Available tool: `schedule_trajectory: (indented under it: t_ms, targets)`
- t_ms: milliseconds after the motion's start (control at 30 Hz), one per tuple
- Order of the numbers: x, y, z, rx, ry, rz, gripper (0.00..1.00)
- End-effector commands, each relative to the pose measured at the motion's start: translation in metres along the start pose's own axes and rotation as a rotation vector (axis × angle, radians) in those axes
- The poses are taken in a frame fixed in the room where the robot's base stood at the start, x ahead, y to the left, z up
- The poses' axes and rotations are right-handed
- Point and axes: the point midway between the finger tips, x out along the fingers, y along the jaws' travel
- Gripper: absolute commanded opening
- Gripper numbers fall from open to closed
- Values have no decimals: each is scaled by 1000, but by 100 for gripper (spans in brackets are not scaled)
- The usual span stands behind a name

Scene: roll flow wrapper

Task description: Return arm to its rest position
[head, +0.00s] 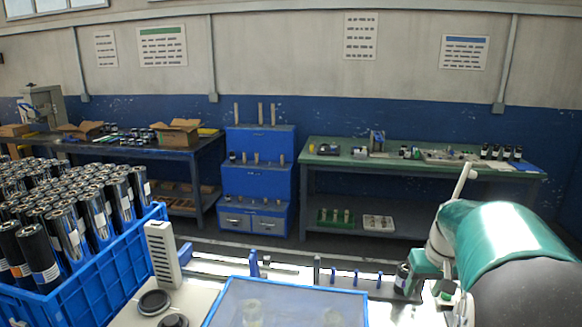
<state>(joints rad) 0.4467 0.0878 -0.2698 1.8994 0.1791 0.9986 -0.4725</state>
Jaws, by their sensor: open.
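My arm comes in from the right edge, with a large teal and dark link (505,240) and a white joint behind it. My gripper (443,288) is at the lower right, small and partly hidden by the arm, low over the bench. I see nothing held in it. A dark roll (403,279) stands just left of it; I cannot tell whether they touch.
A blue crate (110,278) packed with upright dark rolls stands at left. A blue-framed clear cover (285,303) and a grey post (163,253) are in front. Behind are a blue stepped cabinet (258,182), a green-topped bench (330,158) and a dark table (182,154). Floor shows between.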

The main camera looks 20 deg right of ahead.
Motion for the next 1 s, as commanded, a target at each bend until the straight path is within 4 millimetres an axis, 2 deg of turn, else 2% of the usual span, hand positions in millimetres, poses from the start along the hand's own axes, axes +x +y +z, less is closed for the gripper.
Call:
schedule_trajectory:
  t_ms: [33,200,300,500,600,733,833,1000]
  targets:
    - [-12,-27,6,-27,22,-10,51]
    - [-38,-100,37,-97,76,-29,51]
    - [-51,-138,61,-139,108,-39,51]
    - [-67,-198,118,-224,177,-51,51]
    - [-71,-220,148,-264,214,-55,51]
    - [-71,-237,180,-302,254,-58,51]
    - [-70,-243,194,-318,273,-57,51]
    - [-69,-245,199,-322,280,-57,51]
